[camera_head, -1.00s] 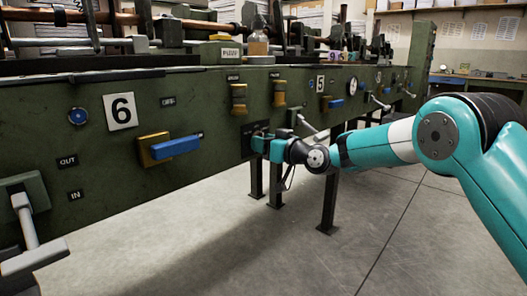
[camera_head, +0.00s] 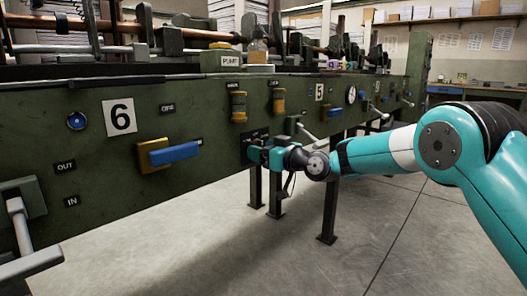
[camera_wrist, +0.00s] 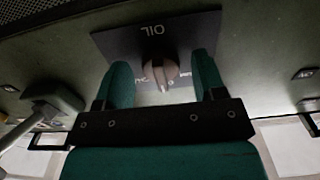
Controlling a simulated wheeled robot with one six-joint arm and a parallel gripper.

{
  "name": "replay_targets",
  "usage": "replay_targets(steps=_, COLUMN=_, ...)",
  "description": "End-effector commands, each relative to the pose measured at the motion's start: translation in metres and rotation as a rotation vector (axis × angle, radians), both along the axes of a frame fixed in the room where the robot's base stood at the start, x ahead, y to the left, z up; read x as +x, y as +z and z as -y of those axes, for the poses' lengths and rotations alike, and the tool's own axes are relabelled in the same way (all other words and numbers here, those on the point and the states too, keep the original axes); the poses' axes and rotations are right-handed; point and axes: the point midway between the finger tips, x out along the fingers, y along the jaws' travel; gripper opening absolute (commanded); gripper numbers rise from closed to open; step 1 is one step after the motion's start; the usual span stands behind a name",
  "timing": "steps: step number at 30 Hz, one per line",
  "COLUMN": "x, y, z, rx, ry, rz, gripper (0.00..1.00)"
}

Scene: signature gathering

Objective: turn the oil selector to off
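The oil selector is a rounded knob (camera_wrist: 160,72) on a dark plate (camera_wrist: 118,44) marked OIL, which reads upside down in the wrist view. Other lettering on the plate is partly covered by the knob and fingers. My gripper (camera_wrist: 163,72) is open, with one teal finger on each side of the knob and a visible gap to each. Whether the fingertips reach past the knob's face is hard to tell. In the head view my gripper (camera_head: 257,154) is at the machine's green panel, hiding the knob; part of the dark plate (camera_head: 249,140) shows.
A grey lever (camera_head: 303,130) sticks out just right of my gripper. Yellow switches (camera_head: 238,107) are above, and a blue handle (camera_head: 174,152) is to the left. Machine legs (camera_head: 328,205) stand below. The floor in front is clear.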

Motion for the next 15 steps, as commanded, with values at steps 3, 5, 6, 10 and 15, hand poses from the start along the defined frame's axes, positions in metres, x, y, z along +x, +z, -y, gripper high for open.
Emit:
replay_targets(steps=3, x=0.000, y=0.000, z=0.000, rx=0.000, ry=0.000, rz=0.000, gripper=0.64)
replay_targets(steps=5, x=0.000, y=0.000, z=0.001, rx=0.000, ry=-0.001, rz=0.000, gripper=0.64)
replay_targets(steps=6, x=-0.001, y=0.000, z=0.002, rx=0.000, ry=-0.001, rz=-0.001, gripper=0.64)
replay_targets(steps=10, x=-0.008, y=0.001, z=0.013, rx=0.000, ry=-0.002, rz=-0.001, gripper=0.64)
replay_targets(steps=15, x=-0.029, y=0.001, z=0.040, rx=-0.001, ry=-0.004, rz=-0.004, gripper=0.64)
